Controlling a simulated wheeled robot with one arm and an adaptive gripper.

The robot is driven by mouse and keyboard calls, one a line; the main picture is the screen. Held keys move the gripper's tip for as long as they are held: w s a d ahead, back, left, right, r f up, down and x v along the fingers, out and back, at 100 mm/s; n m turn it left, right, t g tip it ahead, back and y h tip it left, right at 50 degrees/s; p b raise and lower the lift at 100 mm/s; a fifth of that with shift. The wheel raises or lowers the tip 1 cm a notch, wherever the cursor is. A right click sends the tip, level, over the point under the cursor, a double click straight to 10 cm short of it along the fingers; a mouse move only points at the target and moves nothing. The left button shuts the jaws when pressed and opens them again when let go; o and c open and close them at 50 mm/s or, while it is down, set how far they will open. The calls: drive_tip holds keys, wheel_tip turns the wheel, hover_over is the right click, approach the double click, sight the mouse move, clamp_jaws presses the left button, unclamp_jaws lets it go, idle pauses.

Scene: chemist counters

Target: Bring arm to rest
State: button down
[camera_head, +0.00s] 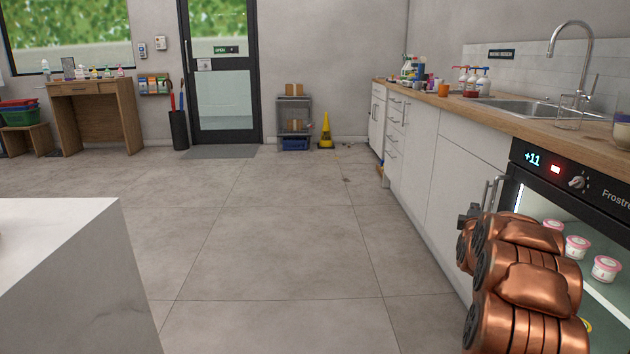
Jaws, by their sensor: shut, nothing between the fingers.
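My copper-coloured arm (530,285) is folded at the lower right, in front of the lit fridge (572,165). A small dark blocky part, which looks like my gripper (467,215), shows at the arm's far left edge, beside the white cabinet fronts. It is small and partly hidden by the arm links. It is shut and I see nothing held in it.
A wooden counter (505,117) with sink (520,106) and bottles runs along the right. Pink-lidded tubs (606,268) stand inside the fridge. A white island (70,265) fills the lower left. The floor (265,240) between is clear to the door (222,90).

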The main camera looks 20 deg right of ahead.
drive_tip(key=a+r+m+g+y+p, duration=0.1)
drive_tip(key=a+r+y+p, duration=0.2)
drive_tip(key=a+r+p, duration=0.45)
drive_tip(key=a+r+m+g+y+p, duration=0.1)
drive_tip(key=a+r+y+p, duration=0.2)
drive_tip(key=a, duration=0.7)
drive_tip(key=s+a+r+m+g+y+p, duration=0.1)
drive_tip(key=s+a+r+g+y+p, duration=0.15)
drive_tip(key=s+a+p, duration=0.4)
drive_tip(key=s+a+r+m+g+y+p, duration=0.1)
drive_tip(key=a+r+p, duration=0.25)
drive_tip(key=a, duration=0.65)
drive_tip(key=s+a+r+m+g+y+p, duration=0.2)
drive_tip(key=s+a+r+g+p, duration=0.35)
drive_tip(key=s+a+p, duration=0.75)
drive_tip(key=s+a+r+m+g+p, duration=0.2)
drive_tip(key=s+a+r+p, duration=0.1)
drive_tip(key=s, duration=1)
drive_tip(key=s+a+r+m+g+p, duration=0.1)
drive_tip(key=s+a+r+g+p, duration=0.1)
drive_tip(key=s+r+p, duration=0.3)
drive_tip(key=s+a+r, duration=0.1)
drive_tip(key=s+r, duration=0.2)
drive_tip(key=s, duration=0.4)
drive_tip(key=shift+s+a+r+m, duration=0.15)
drive_tip(key=shift+s+r+m, duration=0.1)
drive_tip(key=shift+s+m, duration=0.15)
drive_tip(key=shift+y, duration=0.25)
